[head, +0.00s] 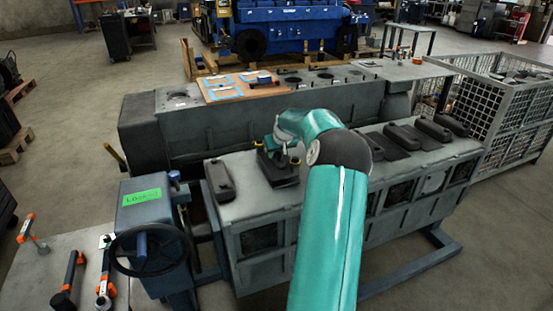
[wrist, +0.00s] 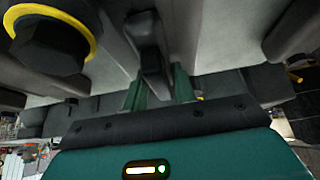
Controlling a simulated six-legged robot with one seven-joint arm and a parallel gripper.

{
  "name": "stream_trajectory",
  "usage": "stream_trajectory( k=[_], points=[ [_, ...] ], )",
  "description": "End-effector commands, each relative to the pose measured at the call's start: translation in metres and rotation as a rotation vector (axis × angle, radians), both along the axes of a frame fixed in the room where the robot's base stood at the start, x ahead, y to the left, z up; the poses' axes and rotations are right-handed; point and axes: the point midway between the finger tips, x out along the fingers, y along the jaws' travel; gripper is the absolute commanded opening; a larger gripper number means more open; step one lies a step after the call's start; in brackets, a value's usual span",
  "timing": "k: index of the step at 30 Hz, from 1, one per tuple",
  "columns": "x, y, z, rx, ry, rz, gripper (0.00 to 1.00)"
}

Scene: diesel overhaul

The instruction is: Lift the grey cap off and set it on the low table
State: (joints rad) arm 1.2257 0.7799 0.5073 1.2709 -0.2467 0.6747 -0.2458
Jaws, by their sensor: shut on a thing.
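The grey cap (head: 283,176) sits on the top face of a long grey engine block (head: 260,202), left of the middle, with yellow-ringed bolts on it. My gripper (head: 284,148) is over the cap; my teal arm hides part of it. In the wrist view, my gripper (wrist: 156,88) has its two green fingers shut on the upright rib of the cap (wrist: 150,55). A low grey table (head: 40,266) is at the front left.
Orange-banded tools (head: 103,285) lie on the low table. A blue-grey stand with a handwheel (head: 147,250) is between it and the block. More dark caps (head: 405,137) line the block's right half. A wire cage (head: 510,105) stands at the right.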

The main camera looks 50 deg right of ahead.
Motion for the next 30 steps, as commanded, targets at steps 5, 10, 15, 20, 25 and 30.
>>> stream_trajectory(
  k=[5, 10, 15, 20, 25, 30],
  points=[
    [0.006, 0.021, 0.032, -0.009, -0.005, 0.004, 0.00],
    [0.011, 0.049, 0.066, -0.009, -0.006, 0.003, 0.00],
    [0.018, 0.088, 0.084, -0.007, -0.005, 0.005, 0.00],
    [0.022, 0.115, 0.095, -0.007, -0.004, 0.002, 0.00],
    [0.026, 0.132, 0.102, -0.005, -0.005, 0.000, 0.00],
    [0.027, 0.137, 0.107, -0.005, -0.005, -0.001, 0.00]
  ],
)
